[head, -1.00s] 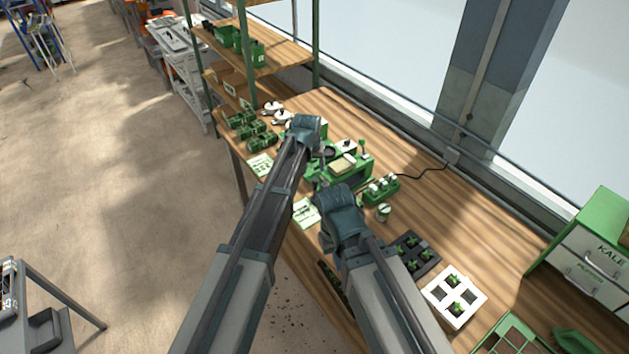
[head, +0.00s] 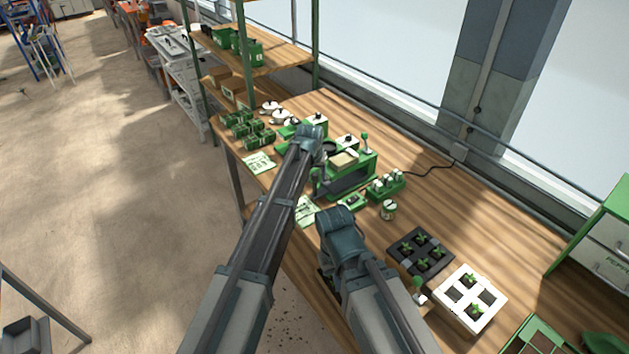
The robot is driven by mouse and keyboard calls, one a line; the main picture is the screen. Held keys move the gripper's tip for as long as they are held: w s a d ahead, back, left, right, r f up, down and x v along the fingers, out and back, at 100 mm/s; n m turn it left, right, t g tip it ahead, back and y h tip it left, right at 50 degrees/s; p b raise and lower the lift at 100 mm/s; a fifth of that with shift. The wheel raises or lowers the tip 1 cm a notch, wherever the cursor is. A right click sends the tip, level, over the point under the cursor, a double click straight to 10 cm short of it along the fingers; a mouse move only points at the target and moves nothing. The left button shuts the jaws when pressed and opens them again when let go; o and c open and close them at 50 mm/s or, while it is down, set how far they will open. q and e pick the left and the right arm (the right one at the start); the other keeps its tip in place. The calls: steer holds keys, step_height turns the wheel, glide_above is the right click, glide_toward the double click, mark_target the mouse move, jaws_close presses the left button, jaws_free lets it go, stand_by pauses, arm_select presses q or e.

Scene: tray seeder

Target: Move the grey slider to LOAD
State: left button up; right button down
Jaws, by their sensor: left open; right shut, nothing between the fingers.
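The green tray seeder (head: 352,180) stands on the wooden bench beyond my arms, with a beige top and a green-knobbed lever at its right. I cannot pick out the grey slider; it is hidden or too small to tell. My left gripper (head: 317,180) is open at the left front of the seeder, and its arm covers part of that side. I cannot tell whether it touches the machine. My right gripper (head: 338,222) is shut and empty, lower and nearer than the seeder. Its fingertips are mostly hidden behind its own wrist.
A green rack of small bottles (head: 385,184) and a small tin (head: 388,210) stand right of the seeder. A black seedling tray (head: 421,253) and a white tray (head: 468,297) lie nearer. Green packs (head: 246,130) and a card (head: 258,163) lie left.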

arm_select(q)
steer(key=shift+c, duration=0.2)
jaws_close()
stand_by(1.3)
